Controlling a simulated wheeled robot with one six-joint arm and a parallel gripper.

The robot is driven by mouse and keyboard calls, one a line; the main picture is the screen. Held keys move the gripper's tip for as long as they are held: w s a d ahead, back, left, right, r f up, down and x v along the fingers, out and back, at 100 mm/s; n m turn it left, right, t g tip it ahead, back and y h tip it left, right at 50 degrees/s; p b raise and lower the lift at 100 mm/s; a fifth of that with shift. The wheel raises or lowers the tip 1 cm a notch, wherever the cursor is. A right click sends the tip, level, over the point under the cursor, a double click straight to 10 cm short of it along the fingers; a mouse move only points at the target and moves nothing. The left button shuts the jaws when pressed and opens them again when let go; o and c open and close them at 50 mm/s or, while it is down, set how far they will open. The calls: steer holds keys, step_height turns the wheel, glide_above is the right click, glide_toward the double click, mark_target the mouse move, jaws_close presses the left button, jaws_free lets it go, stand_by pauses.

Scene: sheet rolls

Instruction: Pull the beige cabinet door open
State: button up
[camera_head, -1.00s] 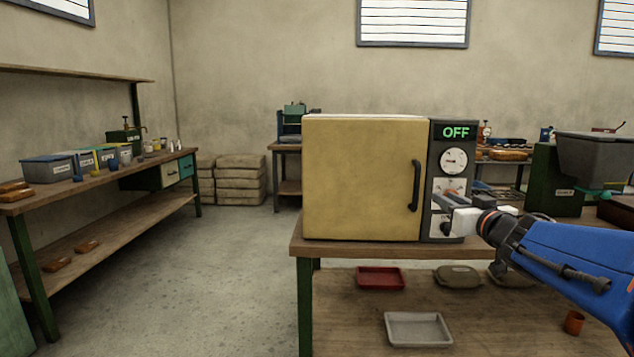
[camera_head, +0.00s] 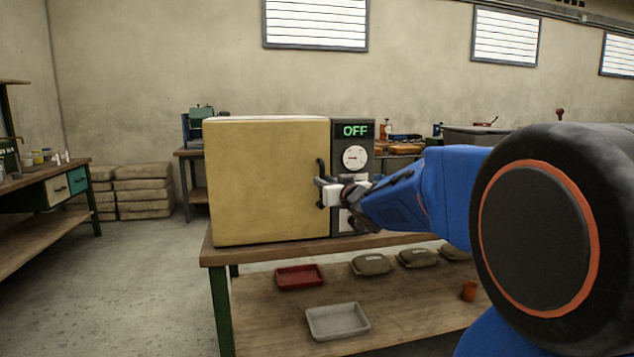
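The beige cabinet door (camera_head: 262,182) is the front of a box-shaped cabinet on a wooden bench and looks closed. Its dark vertical handle (camera_head: 320,167) is at the door's right edge, with its middle hidden by my gripper. A control panel (camera_head: 354,132) with a green "OFF" display and a dial is right of the door. My gripper (camera_head: 322,188) is at the handle, its white fingers reaching in from the right across the panel. Whether the fingers are apart or closed around the handle is too small to tell.
The bench top (camera_head: 225,256) has a bare front edge. On its lower shelf are a red tray (camera_head: 299,278), a grey tray (camera_head: 337,321), several grey-green bags (camera_head: 371,264) and an orange cup (camera_head: 469,291). The floor (camera_head: 150,285) to the left is clear.

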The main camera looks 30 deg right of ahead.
steer(key=shift+w+d, duration=0.1)
steer(key=shift+w, duration=0.9)
steer(key=shift+c, duration=0.5)
jaws_close()
steer(key=shift+s, duration=0.1)
